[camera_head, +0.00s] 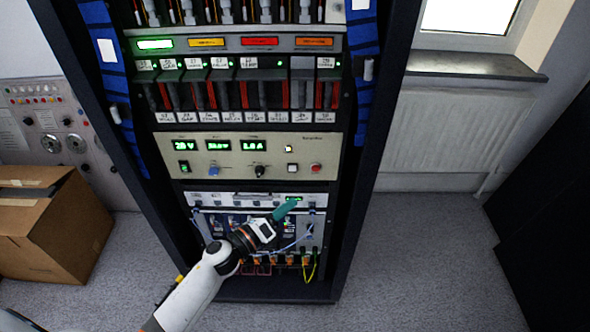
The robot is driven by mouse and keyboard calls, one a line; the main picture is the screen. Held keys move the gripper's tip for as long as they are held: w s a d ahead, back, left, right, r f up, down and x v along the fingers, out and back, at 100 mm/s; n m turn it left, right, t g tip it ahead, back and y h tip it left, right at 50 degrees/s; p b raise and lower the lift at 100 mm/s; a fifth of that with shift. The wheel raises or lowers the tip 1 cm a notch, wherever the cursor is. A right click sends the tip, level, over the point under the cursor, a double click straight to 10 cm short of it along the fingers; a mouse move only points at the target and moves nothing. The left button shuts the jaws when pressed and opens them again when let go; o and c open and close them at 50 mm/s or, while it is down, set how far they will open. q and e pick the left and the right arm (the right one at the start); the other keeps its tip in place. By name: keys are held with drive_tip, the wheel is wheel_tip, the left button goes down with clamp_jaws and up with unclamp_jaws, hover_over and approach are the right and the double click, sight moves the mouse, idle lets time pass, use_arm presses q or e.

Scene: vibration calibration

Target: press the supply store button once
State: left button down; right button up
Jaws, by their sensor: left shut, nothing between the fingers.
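The supply is a beige panel (235,150) in the middle of the rack, with green displays reading about 20 V and 1.0 A. My left gripper (287,208) has teal fingers, shut and empty. In the picture its tips lie just below the panel, over the white unit beneath; I see no contact with any button. My right gripper is not in view.
Two knobs, blue (214,171) and black (260,171), and a green-lit switch (184,167) share the panel. Cables (306,265) run below. A cardboard box (50,225) stands left of the rack (372,180). The floor to the right (430,260) is clear.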

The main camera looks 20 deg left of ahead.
use_arm(q)
drive_tip(key=shift+w+a, duration=0.1)
drive_tip(key=shift+w, duration=0.05)
drive_tip(key=b, duration=0.2)
approach(293, 168)
drive_tip(key=w+d, duration=0.4)
drive_tip(key=shift+w+d, duration=0.15)
drive_tip(key=shift+d, duration=0.2)
drive_tip(key=shift+w, duration=0.1)
idle(1.7)
drive_tip(key=shift+w+a+b, duration=0.1)
drive_tip(key=shift+w+b, duration=0.25)
drive_tip(key=shift+b, duration=0.05)
drive_tip(key=shift+w+a, duration=0.1)
drive_tip(key=shift+w, duration=0.25)
idle(0.7)
drive_tip(key=shift+s, duration=0.1)
drive_tip(key=shift+s+d, duration=0.2)
drive_tip(key=shift+s, duration=0.5)
